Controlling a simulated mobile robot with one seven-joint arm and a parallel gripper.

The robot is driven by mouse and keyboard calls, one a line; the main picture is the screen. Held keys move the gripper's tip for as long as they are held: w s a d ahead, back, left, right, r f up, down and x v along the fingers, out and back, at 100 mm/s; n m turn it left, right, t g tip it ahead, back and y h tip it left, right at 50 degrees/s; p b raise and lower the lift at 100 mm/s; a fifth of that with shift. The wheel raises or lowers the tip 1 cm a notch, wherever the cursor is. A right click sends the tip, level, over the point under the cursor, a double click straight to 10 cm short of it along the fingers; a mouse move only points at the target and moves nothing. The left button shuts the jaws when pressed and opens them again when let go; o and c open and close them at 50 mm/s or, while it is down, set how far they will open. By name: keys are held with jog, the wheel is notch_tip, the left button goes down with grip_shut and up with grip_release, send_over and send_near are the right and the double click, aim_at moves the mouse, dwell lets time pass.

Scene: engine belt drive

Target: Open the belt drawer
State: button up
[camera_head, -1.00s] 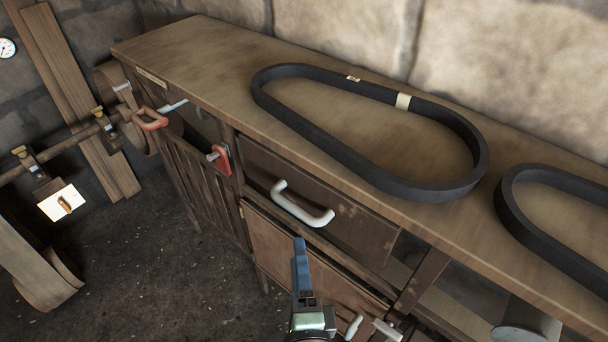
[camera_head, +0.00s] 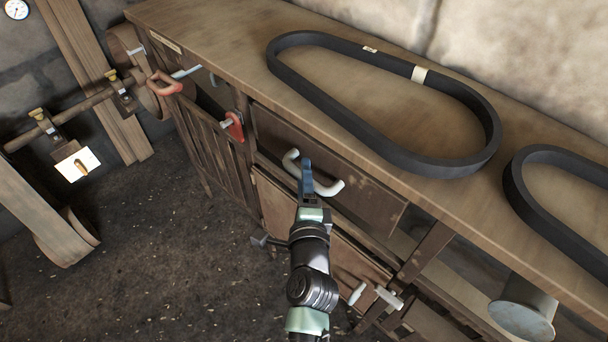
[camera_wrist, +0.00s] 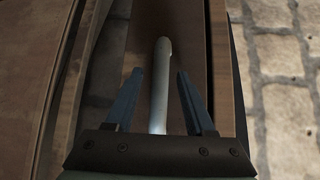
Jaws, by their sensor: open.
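The belt drawer (camera_head: 362,190) is a brown wooden front under the bench top, and it looks closed. Its white U-shaped handle (camera_head: 328,188) runs along the front; part of it is hidden behind my gripper in the head view. My gripper (camera_head: 307,165) is at the handle. In the wrist view my gripper (camera_wrist: 155,90) is open, with one blue finger on each side of the white handle (camera_wrist: 159,85). I see gaps between the handle and both fingers. Whether the fingers reach past the bar in depth I cannot tell.
A black belt (camera_head: 395,150) lies on the bench top (camera_head: 200,40), with a second belt (camera_head: 520,190) to its right. A red handle (camera_head: 236,127) sticks out left of the drawer. Below right are white handles (camera_head: 388,297) and a grey cylinder (camera_head: 522,318).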

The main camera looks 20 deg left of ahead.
jog(key=shift+w+a, duration=0.15)
jog(key=shift+w, duration=0.1)
grip_shut()
dwell(1.4)
